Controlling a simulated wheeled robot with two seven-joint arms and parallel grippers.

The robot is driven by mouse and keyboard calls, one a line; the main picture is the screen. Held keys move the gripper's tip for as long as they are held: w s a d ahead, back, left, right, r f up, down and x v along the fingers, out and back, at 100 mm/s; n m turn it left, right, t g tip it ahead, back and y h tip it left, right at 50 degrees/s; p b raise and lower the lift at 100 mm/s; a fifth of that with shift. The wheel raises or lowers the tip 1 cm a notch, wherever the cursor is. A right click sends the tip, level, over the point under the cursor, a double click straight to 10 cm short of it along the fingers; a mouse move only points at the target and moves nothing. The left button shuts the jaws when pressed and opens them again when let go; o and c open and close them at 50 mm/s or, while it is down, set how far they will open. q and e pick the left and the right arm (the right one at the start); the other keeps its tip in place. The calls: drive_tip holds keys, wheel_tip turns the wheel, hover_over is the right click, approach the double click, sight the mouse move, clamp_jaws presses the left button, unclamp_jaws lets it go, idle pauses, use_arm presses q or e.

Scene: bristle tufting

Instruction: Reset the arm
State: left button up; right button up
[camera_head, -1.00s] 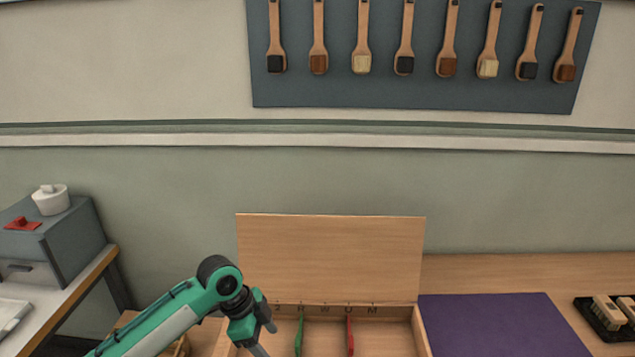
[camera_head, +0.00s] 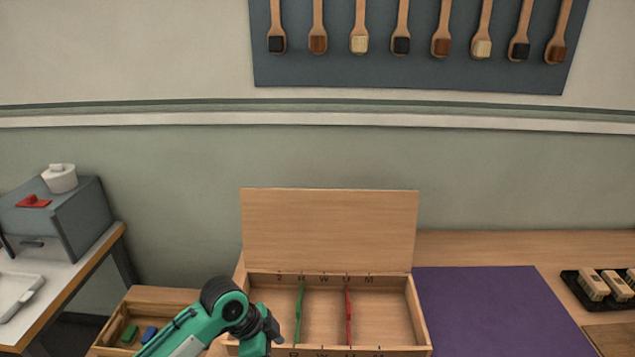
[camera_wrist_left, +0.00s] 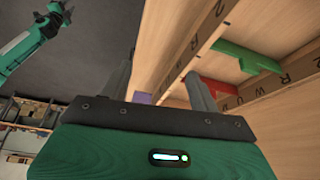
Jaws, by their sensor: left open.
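My left arm comes in from the left in the head view and ends at the front left of the open wooden box (camera_head: 330,230); its fingers are cut off there. In the left wrist view my left gripper (camera_wrist_left: 160,82) is open, its two dark fingers apart with nothing between them. They are close to the box's lettered wooden edge (camera_wrist_left: 195,45). A green divider (camera_head: 299,315) and a red divider (camera_head: 348,318) stand in the box. A green arm at the wrist view's upper left has a dark, small end; its jaws are unclear.
A purple mat (camera_head: 490,310) lies right of the box, with a black tray of brushes (camera_head: 603,305) beyond it. A wooden tray (camera_head: 160,294) with green and blue blocks is at the left. A grey machine (camera_head: 62,215) stands on the left table. Brushes hang on the wall board.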

use_arm(q)
drive_tip(key=s+a+f+n+t, duration=0.1)
drive_tip(key=s+f+n, duration=0.15)
drive_tip(key=s, duration=0.25)
drive_tip(key=s+f+n+t, duration=0.1)
drive_tip(key=s+f+n, duration=0.1)
drive_tip(key=s+n, duration=0.25)
drive_tip(key=s+a+f+n+t+y, duration=0.15)
drive_tip(key=s+a+n+y, duration=0.5)
drive_tip(key=s+a, duration=0.75)
wheel_tip(320, 180, down, 31)
drive_tip(key=s+d+n+g+h, duration=0.1)
drive_tip(key=s+g+h, duration=0.1)
drive_tip(key=s+a+f+g, duration=0.1)
drive_tip(key=s+a+f, duration=0.2)
drive_tip(key=s+f, duration=1.5)
drive_tip(key=shift+s+a+f, duration=0.15)
drive_tip(key=shift+s+f, duration=0.2)
drive_tip(key=shift+f, duration=0.45)
drive_tip(key=shift+y, duration=0.25)
